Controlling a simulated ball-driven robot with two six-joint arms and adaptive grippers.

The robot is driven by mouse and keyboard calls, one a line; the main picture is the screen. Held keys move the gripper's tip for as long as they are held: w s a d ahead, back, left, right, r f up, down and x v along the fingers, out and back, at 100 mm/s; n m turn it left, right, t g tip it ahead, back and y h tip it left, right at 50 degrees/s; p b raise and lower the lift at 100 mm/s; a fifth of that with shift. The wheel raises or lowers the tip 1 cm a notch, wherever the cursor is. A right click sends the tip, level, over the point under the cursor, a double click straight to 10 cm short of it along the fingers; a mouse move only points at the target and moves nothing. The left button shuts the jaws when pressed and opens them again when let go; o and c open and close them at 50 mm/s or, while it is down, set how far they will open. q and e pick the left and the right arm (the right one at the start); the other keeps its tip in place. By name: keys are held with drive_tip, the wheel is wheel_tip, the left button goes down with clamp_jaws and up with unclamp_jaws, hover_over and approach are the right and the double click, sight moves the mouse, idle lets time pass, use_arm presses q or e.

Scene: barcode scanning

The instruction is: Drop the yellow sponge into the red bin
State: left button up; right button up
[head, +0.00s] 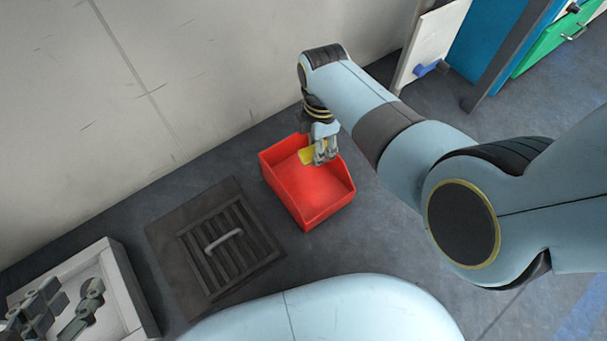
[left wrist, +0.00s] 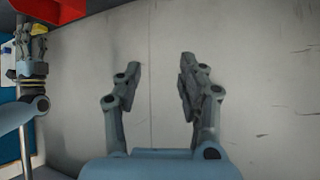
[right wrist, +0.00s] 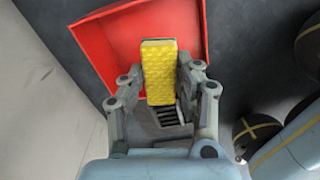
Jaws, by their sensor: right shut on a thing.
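The yellow sponge (head: 307,156) is held in my right gripper (head: 325,153), above the inside of the red bin (head: 325,213). In the right wrist view, the sponge (right wrist: 159,72) stands lengthwise between the two fingers, with the red bin (right wrist: 103,50) behind it. My left gripper (head: 60,308) is at the lower left of the head view, over a white tray and away from the bin. In the left wrist view, its two fingers (left wrist: 158,85) are spread apart with nothing between them. Part of the bin (left wrist: 72,10) shows at that view's top edge.
A dark floor grate (head: 180,225) with a handle lies left of the bin. The white tray (head: 131,287) is at the lower left. A pale wall (head: 140,90) runs behind the bin. Blue and green doors (head: 545,45) stand at the upper right.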

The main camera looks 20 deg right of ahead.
wheel_tip(320, 180, down, 2)
drive_tip(key=shift+f+b, duration=0.25)
drive_tip(key=shift+b, duration=0.85)
drive_tip(key=shift+f+b, duration=0.6)
drive_tip(key=shift+b, duration=0.05)
use_arm(q)
drive_tip(key=w+d+r+m+t+h, duration=0.1)
drive_tip(key=w+r+t, duration=0.2)
drive_tip(key=r, duration=0.5)
drive_tip(key=w+d+r+m+t+h+b, duration=0.1)
drive_tip(key=w+r+t+h, duration=0.1)
drive_tip(key=r+t, duration=0.4)
drive_tip(key=w+d+r+m+t+h+b, duration=0.1)
drive_tip(key=w+r+t, duration=0.3)
drive_tip(key=r, duration=0.7)
drive_tip(key=shift+w+d+m+t+h, duration=0.15)
drive_tip(key=shift+w+m+t+h, duration=0.2)
drive_tip(key=shift+t, duration=0.35)
use_arm(e)
drive_tip(key=shift+f, duration=1.05)
drive_tip(key=o, duration=0.8)
drive_tip(key=shift+o, duration=0.2)
use_arm(q)
drive_tip(key=shift+r, duration=0.15)
use_arm(e)
drive_tip(key=shift+r, duration=0.1)
